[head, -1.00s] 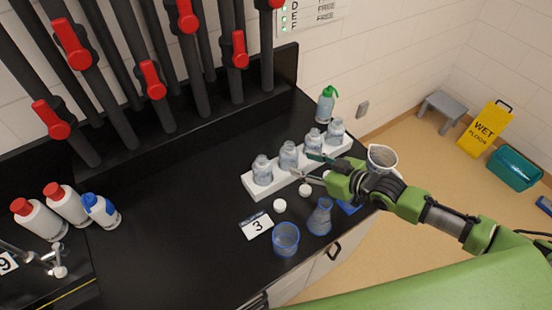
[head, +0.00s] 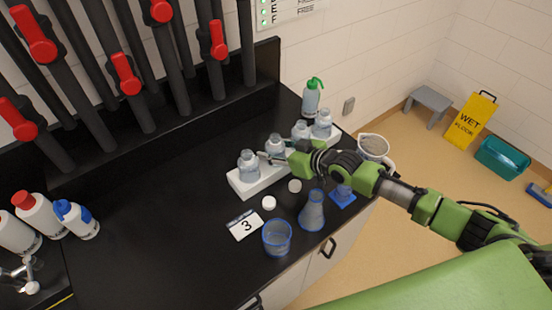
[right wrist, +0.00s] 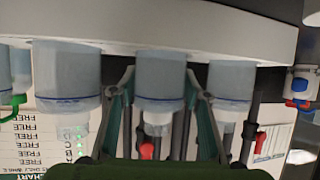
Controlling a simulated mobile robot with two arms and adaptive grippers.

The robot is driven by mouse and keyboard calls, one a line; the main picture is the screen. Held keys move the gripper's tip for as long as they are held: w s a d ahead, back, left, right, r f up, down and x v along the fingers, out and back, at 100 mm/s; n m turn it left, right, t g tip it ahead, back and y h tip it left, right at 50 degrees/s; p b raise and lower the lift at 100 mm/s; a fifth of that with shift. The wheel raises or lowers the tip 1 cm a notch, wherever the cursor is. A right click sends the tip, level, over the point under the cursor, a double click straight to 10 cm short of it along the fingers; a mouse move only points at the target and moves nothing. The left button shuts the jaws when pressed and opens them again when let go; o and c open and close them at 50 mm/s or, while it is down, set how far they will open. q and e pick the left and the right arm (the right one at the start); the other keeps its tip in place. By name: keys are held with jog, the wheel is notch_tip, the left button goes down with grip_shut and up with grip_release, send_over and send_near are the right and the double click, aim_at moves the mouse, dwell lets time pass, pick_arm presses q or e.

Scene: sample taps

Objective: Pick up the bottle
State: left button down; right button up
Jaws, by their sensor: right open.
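Several clear bottles with bluish-grey contents stand upright in a white rack (head: 243,188) on the black bench. My right gripper (head: 274,156) is open and comes in from the right at the second bottle from the left (head: 275,143). In the right wrist view, which is upside down, that bottle (right wrist: 160,80) stands between the two spread fingers of the gripper (right wrist: 160,90). Whether either finger touches it, I cannot tell. The leftmost bottle (head: 249,165) stands beside the fingers. The gripper and wrist partly hide the rack's right half. My left gripper is not in view.
In front of the rack are two white caps (head: 269,202), a "3" card (head: 244,224), a blue-rimmed beaker (head: 277,238) and a flask (head: 312,211). A green-topped bottle (head: 311,97) stands behind. A jug (head: 374,147) is near my wrist.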

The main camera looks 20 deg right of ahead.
jog(key=b+x, duration=0.1)
jog(key=x, duration=0.2)
jog(key=shift+s+f+b, duration=0.15)
jog(key=shift+b, duration=0.15)
jog(key=shift+w+a+f+b, duration=0.1)
jog(key=shift+w+a+b, duration=0.2)
jog(key=shift+w, duration=0.2)
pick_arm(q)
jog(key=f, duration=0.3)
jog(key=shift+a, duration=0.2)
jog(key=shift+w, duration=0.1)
pick_arm(e)
jog(key=c, duration=1.2)
